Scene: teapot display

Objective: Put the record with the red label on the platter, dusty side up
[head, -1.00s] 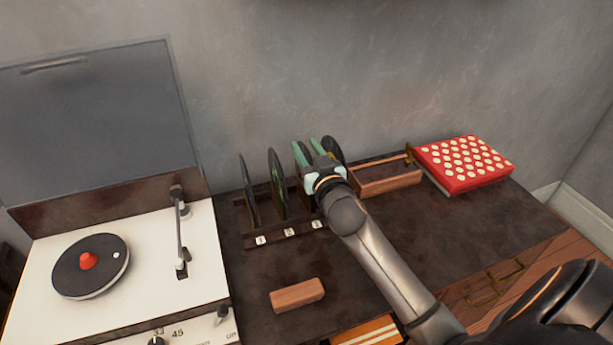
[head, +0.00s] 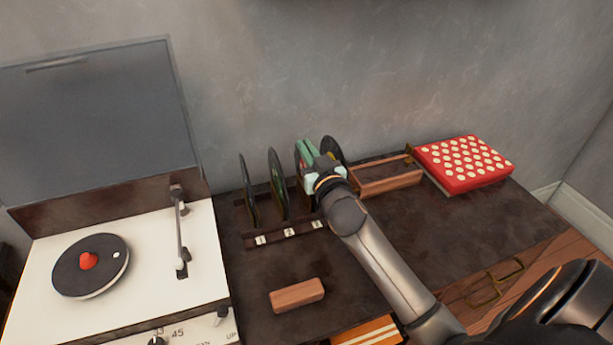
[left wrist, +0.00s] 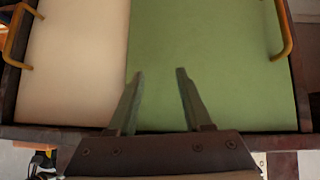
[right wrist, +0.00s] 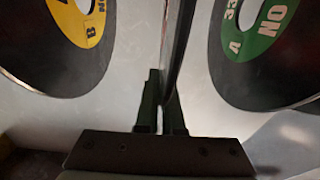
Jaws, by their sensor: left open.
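My right gripper (head: 308,150) is at the record rack (head: 253,240). Its fingers are closed on the top edge of one upright record (right wrist: 178,45), which shows edge-on in the right wrist view, so its label cannot be read. On either side of it stand a yellow-label record (right wrist: 60,70) and a green-label record (right wrist: 235,75). In the head view, two dark records (head: 248,190) (head: 278,185) stand left of the gripper and another (head: 333,148) right of it. My left gripper (left wrist: 160,72) is open and empty.
The record player's lid (head: 95,115) is up and its tonearm (head: 180,230) sits at the platter's right. A wooden block (head: 297,295) lies in front of the rack. A wooden tray (head: 390,183) and a red dotted box (head: 465,163) stand to the right. My left gripper is above a green surface (left wrist: 225,60).

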